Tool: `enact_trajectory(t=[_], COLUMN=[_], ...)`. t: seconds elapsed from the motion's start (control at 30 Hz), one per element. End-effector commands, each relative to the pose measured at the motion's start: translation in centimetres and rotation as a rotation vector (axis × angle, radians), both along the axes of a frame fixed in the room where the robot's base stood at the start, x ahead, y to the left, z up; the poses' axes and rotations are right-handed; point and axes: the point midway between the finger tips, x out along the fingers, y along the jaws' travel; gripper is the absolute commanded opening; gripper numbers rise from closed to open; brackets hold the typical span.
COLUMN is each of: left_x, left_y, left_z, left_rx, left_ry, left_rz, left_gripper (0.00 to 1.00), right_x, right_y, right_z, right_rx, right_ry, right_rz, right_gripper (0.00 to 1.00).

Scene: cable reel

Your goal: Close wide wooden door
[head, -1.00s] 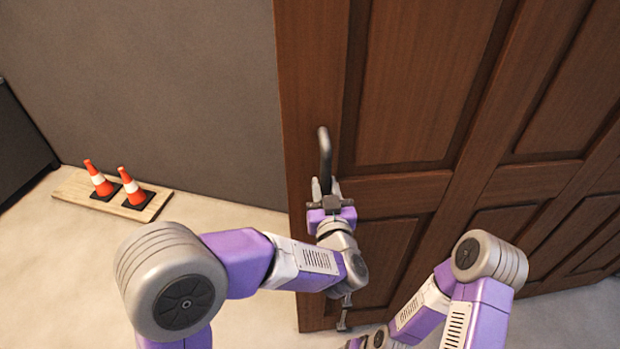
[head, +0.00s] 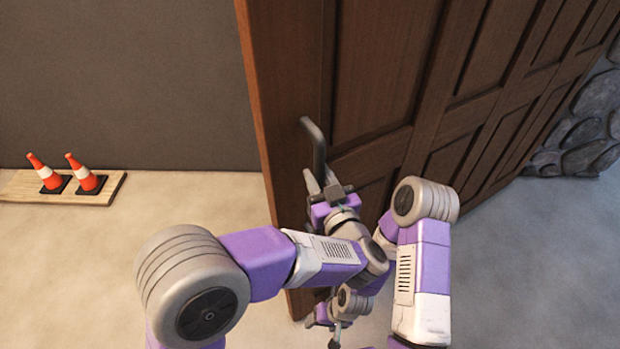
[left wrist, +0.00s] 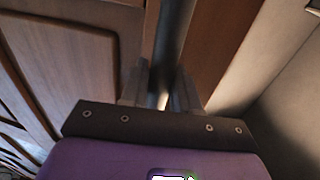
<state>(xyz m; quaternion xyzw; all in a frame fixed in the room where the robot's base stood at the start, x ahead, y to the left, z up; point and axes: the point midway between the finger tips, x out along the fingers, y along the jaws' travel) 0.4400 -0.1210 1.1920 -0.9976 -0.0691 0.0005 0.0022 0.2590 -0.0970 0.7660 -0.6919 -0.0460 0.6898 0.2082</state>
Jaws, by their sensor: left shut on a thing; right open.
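The wide wooden door (head: 385,75) is dark brown and panelled. In the head view it stands at an angle, its free edge at the left and its far side running back to the right. A grey bar handle (head: 314,140) sticks out near the free edge. My left gripper (head: 322,180) is shut on the lower part of this handle. In the left wrist view the handle (left wrist: 174,40) runs between the two fingers, with door panels (left wrist: 70,70) to the left. My right gripper (head: 334,338) is low in front of the door, apart from the handle; its fingers show only small.
Two orange and white cones (head: 70,173) stand on a wooden board (head: 108,190) on the floor at the left, by a grey wall (head: 110,80). A stone wall (head: 590,130) shows at the right. Pale floor (head: 540,260) is clear at the right front.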

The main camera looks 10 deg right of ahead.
Motion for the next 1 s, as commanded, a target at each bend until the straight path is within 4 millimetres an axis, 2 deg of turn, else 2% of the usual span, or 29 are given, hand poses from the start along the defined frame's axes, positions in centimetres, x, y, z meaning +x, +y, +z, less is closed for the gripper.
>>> enact_trajectory(t=[0.53,0.57,0.67,1.0], left_x=[0.08,0.08,0.04,0.00], left_y=[-0.38,-0.40,-0.43,-0.45], left_z=[0.54,0.54,0.47,0.71], left_rx=[-0.007,-0.007,-0.007,-0.005], left_ry=[-0.013,-0.013,-0.011,-0.008], left_rz=[0.005,0.004,0.003,0.002], left_gripper=[0.00,0.33,0.48,0.48], right_x=[0.03,0.03,0.02,0.02], right_y=[0.00,0.00,0.01,0.00], right_z=[0.06,0.06,0.06,0.13], right_rx=[0.000,0.000,0.000,0.000], right_ry=[-0.001,-0.001,-0.001,0.000], right_rz=[0.000,0.000,0.000,0.000], right_gripper=[0.69,0.69,0.69,0.69])
